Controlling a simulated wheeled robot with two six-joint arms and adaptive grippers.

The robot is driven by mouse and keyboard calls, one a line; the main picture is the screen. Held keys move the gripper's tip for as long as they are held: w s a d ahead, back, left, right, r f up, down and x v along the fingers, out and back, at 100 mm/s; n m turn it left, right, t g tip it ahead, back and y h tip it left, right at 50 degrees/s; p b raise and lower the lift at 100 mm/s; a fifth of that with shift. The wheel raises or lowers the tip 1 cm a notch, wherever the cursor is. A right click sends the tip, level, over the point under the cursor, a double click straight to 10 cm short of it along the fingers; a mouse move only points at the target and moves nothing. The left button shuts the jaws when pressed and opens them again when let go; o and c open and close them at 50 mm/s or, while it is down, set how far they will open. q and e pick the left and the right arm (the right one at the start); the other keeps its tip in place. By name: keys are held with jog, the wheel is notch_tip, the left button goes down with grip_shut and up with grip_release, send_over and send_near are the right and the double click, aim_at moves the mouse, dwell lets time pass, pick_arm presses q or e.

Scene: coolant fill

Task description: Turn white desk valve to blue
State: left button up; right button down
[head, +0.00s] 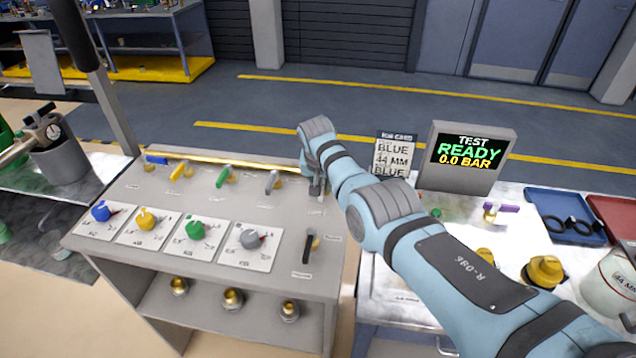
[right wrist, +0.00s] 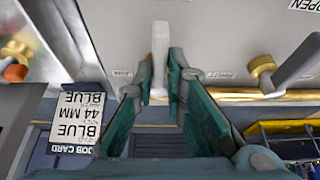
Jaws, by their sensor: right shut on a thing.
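The desk (head: 140,200) carries a brass pipe (head: 235,163) with a row of lever valves along its back edge. My right gripper (head: 315,188) is at the right end of this row, mostly behind its own wrist in the head view. In the right wrist view, the teal fingers of my right gripper (right wrist: 160,78) are shut on the white valve handle (right wrist: 160,50), one on each side. The handle's end stands out beyond the fingertips. The white valve's body and dial labels are largely hidden. My left gripper is not in view.
Blue (head: 156,160), yellow (head: 180,171), green (head: 223,176) and grey (head: 271,181) levers stand left of my gripper. Coloured knobs sit on plates in front. A job card (head: 395,155) reading blue, 44 MM and a test screen (head: 466,158) reading READY, 0.0 BAR stand close right.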

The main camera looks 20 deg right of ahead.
jog(key=shift+w+d+r+m, duration=0.1)
jog(key=shift+w+r+m, duration=0.1)
jog(key=shift+r+m, duration=0.1)
jog(key=c, duration=1.7)
grip_release()
jog(key=shift+o, duration=0.2)
jog(key=shift+d+f, duration=0.1)
jog(key=shift+f, duration=0.2)
jog(key=shift+r, duration=0.25)
jog(key=v, duration=1.1)
jog(key=shift+s+r, duration=0.2)
